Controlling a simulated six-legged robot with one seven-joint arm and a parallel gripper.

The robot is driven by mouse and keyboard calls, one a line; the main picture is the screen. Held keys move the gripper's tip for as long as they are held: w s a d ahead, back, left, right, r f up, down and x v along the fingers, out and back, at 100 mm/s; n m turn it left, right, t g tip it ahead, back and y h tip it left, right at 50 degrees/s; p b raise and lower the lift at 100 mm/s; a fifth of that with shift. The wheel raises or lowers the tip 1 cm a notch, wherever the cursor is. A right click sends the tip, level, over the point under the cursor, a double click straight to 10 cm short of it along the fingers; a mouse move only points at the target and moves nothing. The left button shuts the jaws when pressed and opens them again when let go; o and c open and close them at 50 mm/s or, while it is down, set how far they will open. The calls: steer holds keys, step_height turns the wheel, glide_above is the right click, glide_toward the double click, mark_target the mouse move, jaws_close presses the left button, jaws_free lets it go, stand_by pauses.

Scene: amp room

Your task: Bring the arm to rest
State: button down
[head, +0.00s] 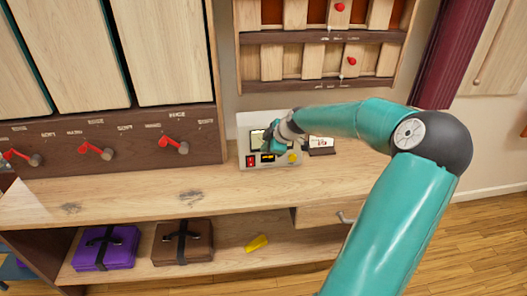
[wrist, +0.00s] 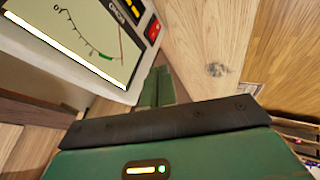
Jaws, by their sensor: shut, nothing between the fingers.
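My teal arm (head: 395,215) rises from the bottom right of the head view, bends at a dark elbow and reaches left over the bench. My gripper (head: 268,148) is in front of the grey meter box (head: 246,158) and hides part of its face. In the wrist view the gripper fingers (wrist: 157,85) are together with nothing between them. The box's dial (wrist: 85,35) shows at the upper left there, close beside the fingers; I cannot tell whether they touch it. The box has a red switch, a small display and a yellow knob.
The wooden bench (head: 140,195) is mostly clear. A tall panel with red levers (head: 95,152) stands at left, a slotted rack (head: 310,60) behind. A small card stand (head: 321,146) is right of the box. Purple (head: 105,248) and brown (head: 182,243) cases and a yellow object (head: 256,243) lie on the shelf below.

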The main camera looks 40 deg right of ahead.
stand_by(0.5)
steer(key=s+a+r+m+g+h, duration=0.1)
steer(key=s+a+r+g, duration=0.1)
steer(key=a, duration=0.8)
steer(key=s+a+r+m+g+h, duration=0.1)
steer(key=s+a+r+g, duration=0.1)
steer(key=a, duration=0.9)
steer(key=s+a+r+m, duration=0.2)
steer(key=s+a+r, duration=0.1)
steer(key=s+a, duration=0.2)
steer(key=s+a+r+m+t+y, duration=0.1)
steer(key=s+a+r+m, duration=0.2)
steer(key=s+a, duration=0.3)
steer(key=s+a+r+m, duration=0.2)
steer(key=s+a, duration=0.3)
steer(key=s, duration=0.3)
steer(key=shift+a+r+m+t, duration=0.2)
steer(key=shift+r+m+t, duration=0.2)
steer(key=shift+r, duration=0.35)
steer(key=shift+s+d, duration=0.1)
steer(key=shift+d, duration=0.15)
